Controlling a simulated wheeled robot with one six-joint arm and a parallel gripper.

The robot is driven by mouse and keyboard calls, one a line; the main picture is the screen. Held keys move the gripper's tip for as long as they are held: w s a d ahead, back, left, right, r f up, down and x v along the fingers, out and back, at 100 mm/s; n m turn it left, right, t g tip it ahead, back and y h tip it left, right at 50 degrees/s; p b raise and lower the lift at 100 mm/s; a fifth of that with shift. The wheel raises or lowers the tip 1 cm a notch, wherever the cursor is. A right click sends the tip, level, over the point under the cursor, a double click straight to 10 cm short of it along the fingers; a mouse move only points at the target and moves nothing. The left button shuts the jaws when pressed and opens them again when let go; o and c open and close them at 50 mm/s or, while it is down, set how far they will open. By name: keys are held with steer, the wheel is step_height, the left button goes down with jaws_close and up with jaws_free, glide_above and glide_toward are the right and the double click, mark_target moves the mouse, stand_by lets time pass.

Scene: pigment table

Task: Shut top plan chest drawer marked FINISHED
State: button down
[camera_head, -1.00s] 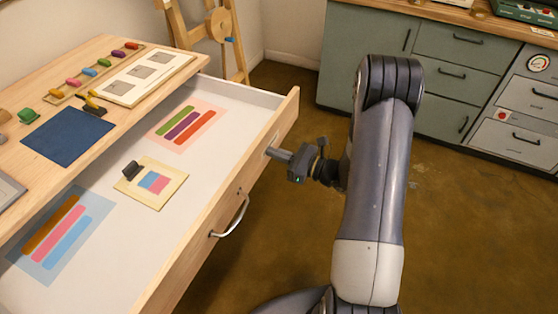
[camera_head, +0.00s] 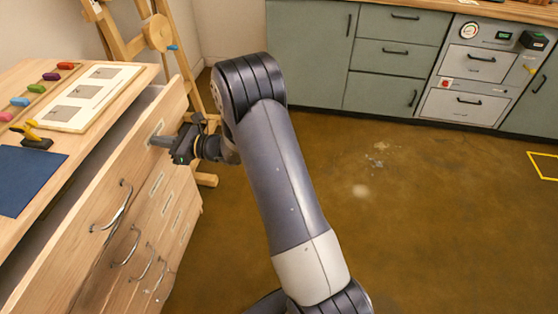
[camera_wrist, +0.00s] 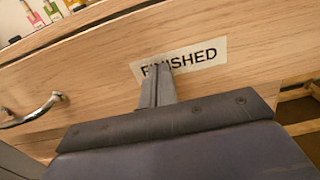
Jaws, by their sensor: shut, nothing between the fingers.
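The top drawer (camera_head: 97,190) of the wooden plan chest stands a little way out, with a narrow gap showing along its top behind the front. Its curved metal handle (camera_head: 111,207) is left of my gripper. In the wrist view the drawer front (camera_wrist: 90,75) carries a pale label reading FINISHED (camera_wrist: 200,57). My gripper (camera_head: 155,140) is shut and empty, its fingertips at the label on the drawer front. In the wrist view the closed fingertips (camera_wrist: 158,88) cover part of the label's letters and appear to touch the front.
Several lower drawers (camera_head: 140,245) with handles are shut below. The chest top (camera_head: 75,125) holds a blue mat, a white board and small coloured blocks. A wooden easel (camera_head: 155,40) stands behind the chest. Green cabinets (camera_head: 400,55) line the back; the floor (camera_head: 400,220) between is clear.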

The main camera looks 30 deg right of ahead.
steer(key=b+x, duration=0.2)
steer(key=x, duration=0.6)
steer(key=shift+w+a+f, duration=0.1)
steer(key=shift+w+a, duration=0.1)
steer(key=shift+a, duration=0.05)
steer(key=shift+w+a+r, duration=0.15)
steer(key=shift+r, duration=0.1)
steer(key=shift+r, duration=0.15)
